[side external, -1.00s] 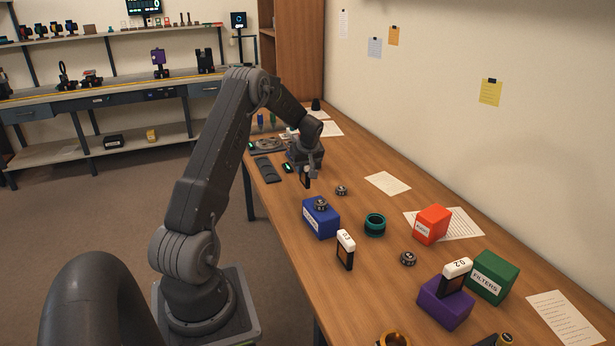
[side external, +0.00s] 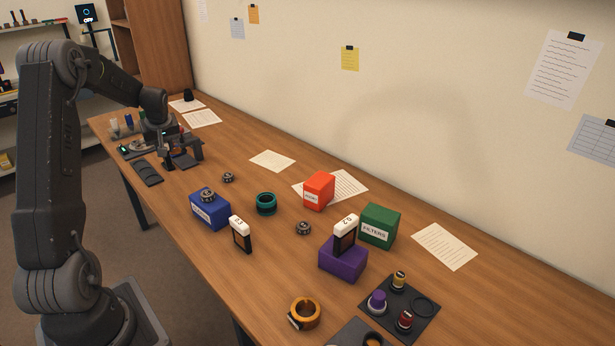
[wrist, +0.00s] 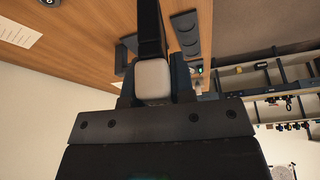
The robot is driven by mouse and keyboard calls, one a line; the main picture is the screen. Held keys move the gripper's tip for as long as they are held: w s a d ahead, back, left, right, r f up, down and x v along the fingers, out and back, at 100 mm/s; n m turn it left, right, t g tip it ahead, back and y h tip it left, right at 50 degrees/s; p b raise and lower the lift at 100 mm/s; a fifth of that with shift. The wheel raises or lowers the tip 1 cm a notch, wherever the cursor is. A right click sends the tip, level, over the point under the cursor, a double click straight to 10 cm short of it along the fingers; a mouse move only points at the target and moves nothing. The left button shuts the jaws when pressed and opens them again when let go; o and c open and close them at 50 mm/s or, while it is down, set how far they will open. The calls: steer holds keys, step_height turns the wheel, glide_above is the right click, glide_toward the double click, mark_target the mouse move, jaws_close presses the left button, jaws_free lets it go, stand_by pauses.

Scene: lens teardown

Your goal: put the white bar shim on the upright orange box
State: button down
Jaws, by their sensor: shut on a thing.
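My gripper (wrist: 154,87) is shut on a dark slim piece with a plain white block end (wrist: 153,79), which looks like the white bar shim. In the side external view my gripper (side external: 178,152) is at the far end of the table, small and dark, and the held piece is hard to make out there. The orange box (side external: 319,190) stands upright with its top bare, partly over a paper sheet, well to the right of my gripper. Two similar white-topped dark pieces stand elsewhere: one (side external: 240,232) by the blue box, one marked 0.2 (side external: 345,232) at the purple box.
The green filters box (side external: 379,226) and purple box (side external: 343,260) stand right of the orange one. A blue box (side external: 210,212) bears a small dark knob. A teal ring (side external: 266,203), an orange ring (side external: 305,313) and a dark tray (side external: 399,308) with several parts also take up room.

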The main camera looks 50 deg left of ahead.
steer(key=w+d+r+m+t+h, duration=0.15)
steer(key=w+d+r+m, duration=0.35)
steer(key=w+d, duration=0.6)
steer(key=w+d+r+m+t+h, duration=0.1)
steer(key=w+d+r+m+t, duration=0.1)
steer(key=w+d+m, duration=0.7)
steer(key=n, duration=0.3)
glide_above(313, 182)
steer(key=shift+f, duration=5.25)
steer(key=shift+f, duration=0.15)
steer(key=c, duration=1)
jaws_free()
